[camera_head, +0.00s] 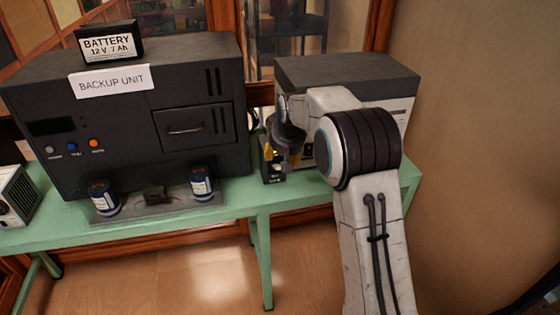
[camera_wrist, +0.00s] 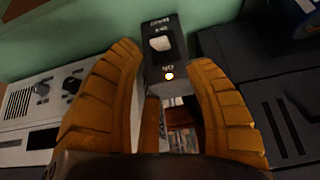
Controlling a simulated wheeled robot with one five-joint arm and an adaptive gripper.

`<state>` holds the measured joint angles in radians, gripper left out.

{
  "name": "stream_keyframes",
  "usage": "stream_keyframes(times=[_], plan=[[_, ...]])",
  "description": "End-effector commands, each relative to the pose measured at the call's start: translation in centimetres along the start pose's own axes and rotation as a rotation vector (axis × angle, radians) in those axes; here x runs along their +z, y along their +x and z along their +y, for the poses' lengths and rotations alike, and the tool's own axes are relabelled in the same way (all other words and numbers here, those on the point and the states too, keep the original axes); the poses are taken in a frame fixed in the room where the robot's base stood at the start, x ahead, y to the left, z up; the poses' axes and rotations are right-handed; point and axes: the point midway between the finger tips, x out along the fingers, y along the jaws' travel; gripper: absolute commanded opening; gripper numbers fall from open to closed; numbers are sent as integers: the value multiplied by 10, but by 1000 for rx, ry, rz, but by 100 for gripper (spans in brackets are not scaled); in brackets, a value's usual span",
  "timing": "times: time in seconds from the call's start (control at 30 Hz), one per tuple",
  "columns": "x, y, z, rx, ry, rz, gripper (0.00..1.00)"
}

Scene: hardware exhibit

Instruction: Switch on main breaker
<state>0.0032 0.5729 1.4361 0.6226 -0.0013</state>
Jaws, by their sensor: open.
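The main breaker is a small black box (camera_wrist: 182,50) with a white rocker switch (camera_wrist: 159,43), labels that appear upside down, and a small glowing lamp (camera_wrist: 169,76) beside the word ON. In the head view the black box (camera_head: 273,173) stands on the green bench, partly hidden by my gripper (camera_head: 281,156). My gripper is open and empty, pointing down at the box. In the wrist view its two orange fingers (camera_wrist: 165,56) lie on either side of the box, with the switch showing between the tips. I cannot tell whether the fingers touch it.
The dark backup unit (camera_head: 110,105) stands left on the green bench (camera_head: 235,200), with a battery (camera_head: 108,42) on top. A grey-and-white unit (camera_head: 395,82) is behind my arm.

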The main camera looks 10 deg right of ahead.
Motion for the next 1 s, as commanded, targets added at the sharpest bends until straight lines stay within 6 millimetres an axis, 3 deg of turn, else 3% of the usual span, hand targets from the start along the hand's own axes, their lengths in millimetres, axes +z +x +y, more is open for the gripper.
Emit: stream_keyframes(times=[0.3,0.8,0.87,1.0], plan=[[0,-29,1,1,1,0,48],[2,-32,1,0,0,-9,48],[8,-32,0,0,-1,-33,48],[54,-20,0,0,-2,-162,48]])
